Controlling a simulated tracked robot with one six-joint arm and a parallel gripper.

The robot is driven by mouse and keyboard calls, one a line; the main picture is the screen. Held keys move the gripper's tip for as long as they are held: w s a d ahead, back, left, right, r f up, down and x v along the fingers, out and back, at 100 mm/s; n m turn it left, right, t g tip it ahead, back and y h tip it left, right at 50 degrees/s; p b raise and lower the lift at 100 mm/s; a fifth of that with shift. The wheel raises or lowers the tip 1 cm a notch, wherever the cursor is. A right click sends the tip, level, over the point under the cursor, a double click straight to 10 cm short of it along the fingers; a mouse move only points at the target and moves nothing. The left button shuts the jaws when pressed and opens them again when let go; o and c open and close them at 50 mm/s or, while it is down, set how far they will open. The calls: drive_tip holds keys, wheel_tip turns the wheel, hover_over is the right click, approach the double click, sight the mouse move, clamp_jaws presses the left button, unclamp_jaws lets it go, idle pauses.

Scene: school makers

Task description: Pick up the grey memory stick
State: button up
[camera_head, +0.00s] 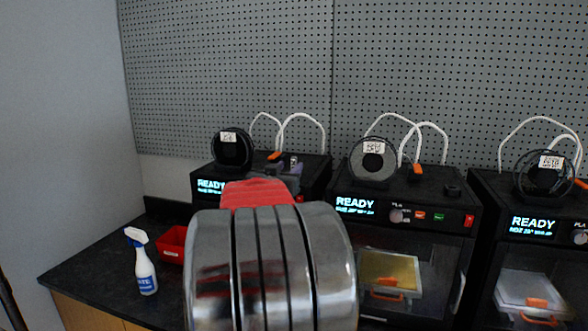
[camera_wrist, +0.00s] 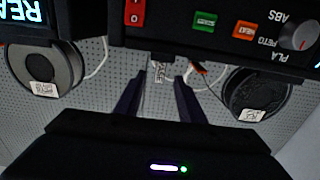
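I cannot clearly make out the grey memory stick. In the wrist view a small dark grey piece (camera_wrist: 162,57) shows at the edge of the printer's control panel, between my fingertips, with a pale lettered tag (camera_wrist: 160,73) beside it. It may be the stick. My gripper (camera_wrist: 159,75) has its two dark fingers apart, with visible gaps at the sides of that piece. In the head view my gripper (camera_head: 277,178) is at the top front of the left printer (camera_head: 317,174), partly hidden behind my red and chrome arm.
Two more printers, middle (camera_head: 405,190) and right (camera_head: 490,190), stand along the counter, with spools and white tubes. A spray bottle (camera_head: 145,270) and red bin (camera_head: 172,244) stand at the left. A pegboard (camera_head: 230,70) is behind.

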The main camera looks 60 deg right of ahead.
sight(293, 163)
drive_tip(key=shift+w+d, duration=0.2)
drive_tip(key=shift+d, duration=1.1)
drive_tip(key=shift+w+d, duration=0.2)
drive_tip(key=shift+d, duration=1.05)
drive_tip(key=shift+c, duration=0.5)
clamp_jaws()
